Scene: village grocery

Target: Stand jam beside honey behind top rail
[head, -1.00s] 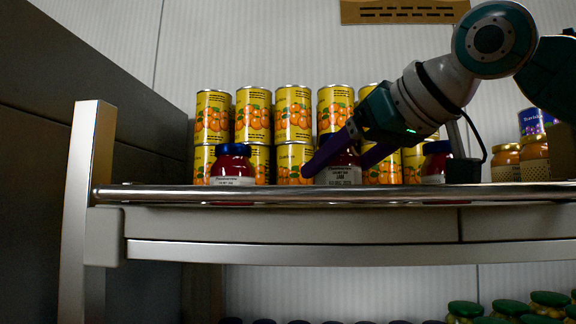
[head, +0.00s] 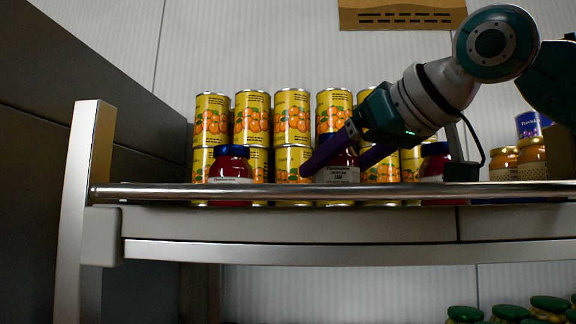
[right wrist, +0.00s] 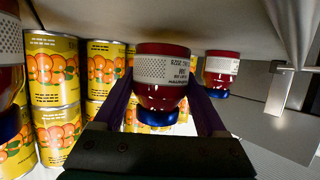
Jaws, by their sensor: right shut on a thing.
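My right gripper (head: 335,158) is shut on a dark red jam jar (head: 338,173) with a white label, upright behind the top rail (head: 300,191). In the right wrist view the jar (right wrist: 160,85) sits between the purple fingers and appears upside down, its blue lid low. Whether its base touches the shelf is hidden by the rail. Other blue-lidded jam jars stand apart on its left (head: 231,164) and right (head: 434,160). Jars with golden lids, likely honey (head: 531,158), stand at the far right. My left gripper is not in view.
Stacked yellow orange-fruit cans (head: 292,118) line the shelf behind the jars. A metal post (head: 86,200) bounds the shelf at left. Blue-purple tins (head: 529,124) stand behind the golden-lidded jars. Green-lidded jars (head: 550,304) stand below at right.

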